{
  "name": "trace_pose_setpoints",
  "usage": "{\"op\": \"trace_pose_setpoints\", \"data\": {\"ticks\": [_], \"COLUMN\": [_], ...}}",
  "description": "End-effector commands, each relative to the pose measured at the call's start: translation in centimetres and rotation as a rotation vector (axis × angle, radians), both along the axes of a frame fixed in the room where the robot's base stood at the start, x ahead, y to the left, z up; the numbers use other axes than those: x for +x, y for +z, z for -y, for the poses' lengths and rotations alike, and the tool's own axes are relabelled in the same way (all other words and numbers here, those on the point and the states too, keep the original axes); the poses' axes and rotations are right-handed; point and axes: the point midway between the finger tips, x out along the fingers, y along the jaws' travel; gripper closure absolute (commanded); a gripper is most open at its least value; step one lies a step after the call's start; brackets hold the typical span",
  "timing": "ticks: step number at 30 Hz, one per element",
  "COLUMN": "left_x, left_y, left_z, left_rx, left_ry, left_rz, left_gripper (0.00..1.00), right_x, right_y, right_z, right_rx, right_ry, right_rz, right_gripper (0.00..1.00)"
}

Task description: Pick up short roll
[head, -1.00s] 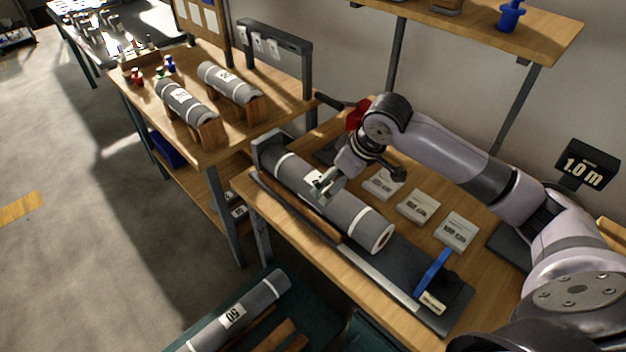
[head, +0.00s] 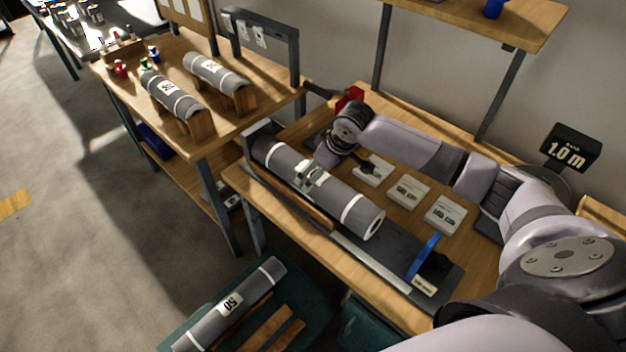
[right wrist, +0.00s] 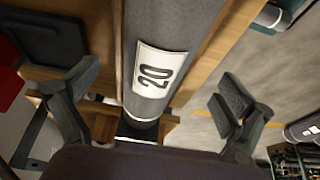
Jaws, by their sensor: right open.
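A grey roll (head: 340,198) with white bands lies on the dark measuring bed (head: 385,265) of the near bench. Two more grey rolls (head: 173,98) (head: 210,70) rest in wooden cradles on the far table. Another, labelled 50 (head: 232,302), lies at the lower left. My left gripper is not in view.
A blue upright stop (head: 424,257) stands at the bed's near end. Several white cards (head: 408,190) lie behind the bed. A shelf (head: 530,25) hangs above, and a 1.0 m display (head: 571,148) stands at the right. The floor at left is clear.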

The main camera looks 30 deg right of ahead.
Motion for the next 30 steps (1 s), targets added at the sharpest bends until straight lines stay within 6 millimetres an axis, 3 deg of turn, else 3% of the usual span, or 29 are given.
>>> {"op": "trace_pose_setpoints", "data": {"ticks": [12,21,30], "left_x": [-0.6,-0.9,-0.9], "left_y": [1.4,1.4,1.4], "left_z": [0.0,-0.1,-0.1], "left_rx": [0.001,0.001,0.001], "left_ry": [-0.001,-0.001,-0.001], "left_rz": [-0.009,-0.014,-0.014], "left_gripper": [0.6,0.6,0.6], "right_x": [1.9,2.1,2.1], "right_y": [-4.3,-4.8,-4.8], "right_z": [-0.4,-0.4,-0.4], "right_rx": [0.001,0.0,0.0], "right_ry": [-0.001,0.001,0.0], "right_rz": [-0.001,0.001,0.0], "right_gripper": [0.02,0.02,0.21]}}
